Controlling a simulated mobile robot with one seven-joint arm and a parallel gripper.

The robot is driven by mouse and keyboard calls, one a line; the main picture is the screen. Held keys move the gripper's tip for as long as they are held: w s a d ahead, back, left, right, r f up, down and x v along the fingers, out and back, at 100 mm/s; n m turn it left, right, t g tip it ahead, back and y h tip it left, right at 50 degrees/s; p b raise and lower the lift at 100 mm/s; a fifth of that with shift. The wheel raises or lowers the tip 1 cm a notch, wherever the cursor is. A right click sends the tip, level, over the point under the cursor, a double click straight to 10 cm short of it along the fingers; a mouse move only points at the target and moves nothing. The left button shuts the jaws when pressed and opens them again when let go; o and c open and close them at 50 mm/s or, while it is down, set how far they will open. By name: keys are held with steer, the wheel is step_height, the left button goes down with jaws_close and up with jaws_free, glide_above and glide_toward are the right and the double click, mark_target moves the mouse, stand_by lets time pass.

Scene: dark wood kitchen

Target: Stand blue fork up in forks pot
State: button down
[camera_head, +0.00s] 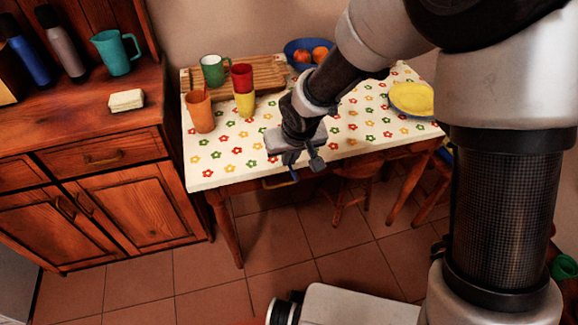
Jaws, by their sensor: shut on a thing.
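My gripper (302,163) hangs over the front edge of the flower-patterned table, right of the cups. It is shut on a thin item, of which only a small bluish bit (294,175) shows below the fingers; this looks like the blue fork, but its shape is mostly hidden. An orange pot (201,115) stands upright at the table's left side, with a thin orange-red piece showing at its rim. It looks like the forks pot. My gripper is apart from it, to its right and nearer the front.
A yellow cup (244,105) and a red cup (242,77) stand beside the orange pot. A green mug (214,71) is near the wooden board (267,75). A blue fruit bowl (296,49) and yellow plate (409,99) are farther right. The table's front-left is clear.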

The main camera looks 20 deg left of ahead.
mark_target(289, 166)
steer(key=shift+f+b, duration=0.3)
steer(key=shift+f, duration=1.1)
steer(key=shift+f, duration=0.2)
steer(key=c, duration=1.9)
jaws_free()
steer(key=shift+c, duration=0.2)
steer(key=shift+r, duration=0.15)
steer(key=shift+r, duration=0.3)
steer(key=p+v, duration=0.4)
steer(key=v, duration=0.7)
steer(key=shift+r, duration=0.25)
